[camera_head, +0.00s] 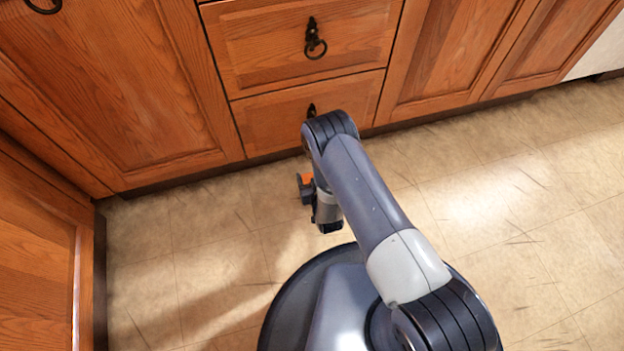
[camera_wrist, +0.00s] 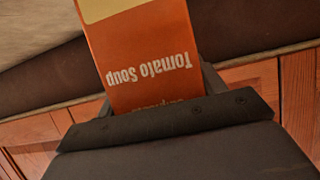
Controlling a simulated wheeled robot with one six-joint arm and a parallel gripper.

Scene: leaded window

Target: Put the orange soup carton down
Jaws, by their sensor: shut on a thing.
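The orange soup carton (camera_wrist: 148,50) fills the upper middle of the wrist view, with "Tomato Soup" printed on it upside down. My gripper (camera_wrist: 160,105) is shut on the carton near the picture's lower half. In the head view a small orange patch of the carton (camera_head: 305,178) shows beside my gripper (camera_head: 304,188), in front of the lower drawers. Most of the carton is hidden there by my arm. The carton is held in the air, apart from any surface that I can make out.
Wooden cabinets with an upper drawer (camera_head: 300,40) and a lower drawer (camera_head: 265,118) stand ahead, with another cabinet (camera_head: 40,260) at the left. Tiled floor (camera_head: 520,200) lies open to the right. A white panel (camera_head: 600,52) shows at the far right. No countertop is in the head view.

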